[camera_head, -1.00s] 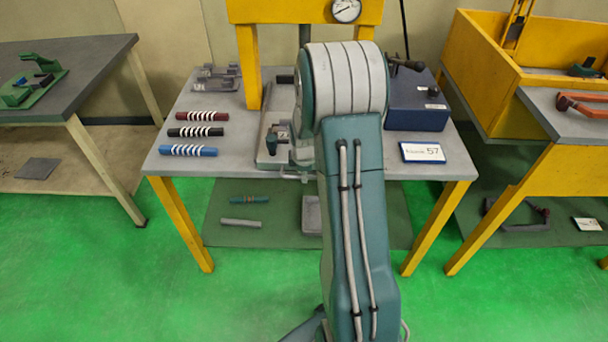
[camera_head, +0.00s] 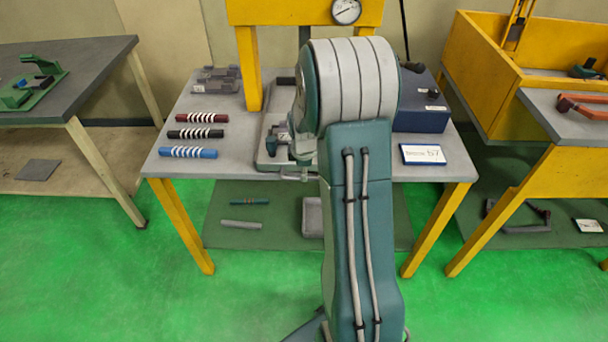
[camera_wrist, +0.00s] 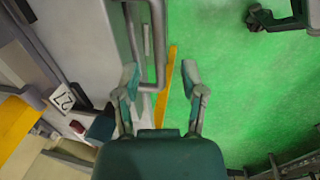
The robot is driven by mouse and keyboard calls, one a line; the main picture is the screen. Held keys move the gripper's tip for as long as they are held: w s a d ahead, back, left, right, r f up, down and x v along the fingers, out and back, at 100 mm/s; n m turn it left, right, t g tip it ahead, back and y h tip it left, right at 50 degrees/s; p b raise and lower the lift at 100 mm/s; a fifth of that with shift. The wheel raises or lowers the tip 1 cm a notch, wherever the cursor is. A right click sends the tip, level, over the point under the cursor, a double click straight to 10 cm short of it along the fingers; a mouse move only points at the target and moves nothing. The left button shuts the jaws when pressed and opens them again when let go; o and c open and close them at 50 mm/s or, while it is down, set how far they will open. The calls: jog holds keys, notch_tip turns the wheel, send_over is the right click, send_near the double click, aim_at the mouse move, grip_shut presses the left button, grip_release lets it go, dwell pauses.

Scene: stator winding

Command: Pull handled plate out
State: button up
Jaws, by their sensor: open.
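The handled plate (camera_head: 265,163) is a flat grey plate on the table under the yellow press frame. Its thin grey handle (camera_head: 289,178) sticks out past the table's front edge. In the wrist view the handle is a grey U-shaped bar (camera_wrist: 160,70). My gripper (camera_wrist: 160,72) is open, with its two fingertips apart. The end of the handle appears between the fingers, closer to the left one; contact is not clear. In the head view my arm hides the fingers and much of the plate.
The yellow press frame (camera_head: 249,70) stands over the table (camera_head: 180,140). Three striped rods, red (camera_head: 196,118), black (camera_head: 196,133) and blue (camera_head: 188,152), lie at left. A dark blue box (camera_head: 422,116) and a label card (camera_head: 423,155) are at right. Green floor in front is open.

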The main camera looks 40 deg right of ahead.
notch_tip(320, 180, up, 8)
jog(key=s+a, duration=0.1)
jog(key=shift+r, duration=0.2)
jog(key=shift+s+a, duration=0.1)
dwell(0.3)
jog(key=s+a+r+m+t, duration=0.1)
jog(key=s+a+r+m, duration=0.3)
jog(key=s+a+r, duration=0.3)
jog(key=s+a+r+m+t, duration=0.25)
jog(key=s+a+r, duration=0.35)
jog(key=a, duration=0.4)
jog(key=s+a+r+m+y, duration=0.1)
jog(key=s+a+r+m, duration=0.1)
jog(key=s+a+m, duration=0.2)
jog(key=s, duration=0.3)
jog(key=shift+a, duration=0.15)
